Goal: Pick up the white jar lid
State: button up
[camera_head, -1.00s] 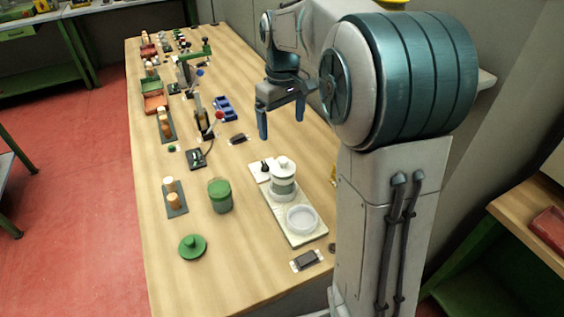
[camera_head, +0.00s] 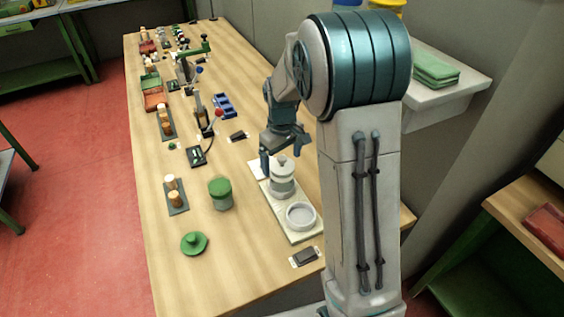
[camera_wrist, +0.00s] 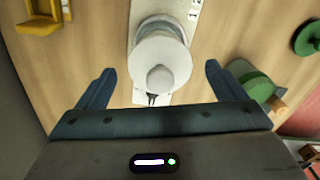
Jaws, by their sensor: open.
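The white jar lid (camera_head: 281,162) has a round knob and sits on the white jar (camera_head: 282,187), which stands on a pale board (camera_head: 280,213). In the wrist view the lid (camera_wrist: 159,66) is seen from above, just beyond and between my fingers. My gripper (camera_wrist: 152,85) is open and empty; its two blue fingers are spread wide and apart from the lid.
A shallow white dish (camera_head: 300,215) sits on the same board. A dark device (camera_head: 305,256) lies in front.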

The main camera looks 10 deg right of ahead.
jog(key=shift+f, duration=0.15)
jog(key=c, duration=1)
jog(key=shift+c, duration=0.2)
